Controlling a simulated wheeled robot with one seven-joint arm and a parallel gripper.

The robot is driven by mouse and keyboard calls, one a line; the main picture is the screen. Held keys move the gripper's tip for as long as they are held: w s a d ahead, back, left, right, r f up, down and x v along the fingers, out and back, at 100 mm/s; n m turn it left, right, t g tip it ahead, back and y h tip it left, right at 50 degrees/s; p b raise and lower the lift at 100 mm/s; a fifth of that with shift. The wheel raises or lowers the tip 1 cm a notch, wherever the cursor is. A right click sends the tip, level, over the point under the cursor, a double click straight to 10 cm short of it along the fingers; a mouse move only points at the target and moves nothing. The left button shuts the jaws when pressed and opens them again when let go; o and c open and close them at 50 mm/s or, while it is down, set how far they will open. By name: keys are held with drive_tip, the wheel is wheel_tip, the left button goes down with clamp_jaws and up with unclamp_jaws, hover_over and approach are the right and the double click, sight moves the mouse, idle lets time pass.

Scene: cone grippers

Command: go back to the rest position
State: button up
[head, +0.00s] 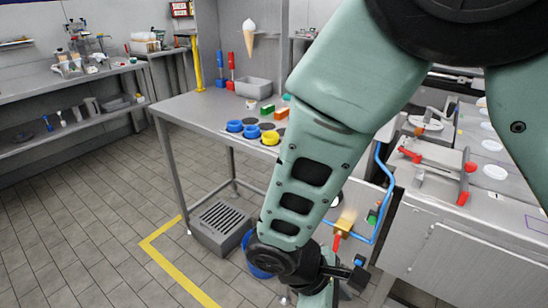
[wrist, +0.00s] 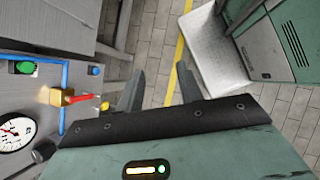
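My gripper (wrist: 160,87) shows in the wrist view with its two dark fingers spread apart. It is open, with nothing between the fingers, and tiled floor shows beyond them. In the head view my green arm crosses the middle and right and runs down to the bottom edge. The gripper's fingers cannot be made out there.
A brass valve (head: 345,222) with a red handle and blue pipe is close by the arm; the valve also shows in the wrist view (wrist: 61,97), left of the fingers, near a gauge (wrist: 15,132). A metal table (head: 185,108) stands behind. Floor at left is clear.

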drive_tip(key=s+d+r+m+y+p, duration=0.1)
drive_tip(key=s+r+m+y, duration=0.2)
drive_tip(key=r, duration=0.5)
drive_tip(key=s+d+r+m+y, duration=0.1)
drive_tip(key=s+r+m+y, duration=0.2)
drive_tip(key=r, duration=0.6)
drive_tip(key=shift+d+r+m+t+y+p, duration=0.25)
drive_tip(key=shift+m+t+y+p, duration=0.15)
drive_tip(key=shift+m+y, duration=0.3)
drive_tip(key=shift+a, duration=0.1)
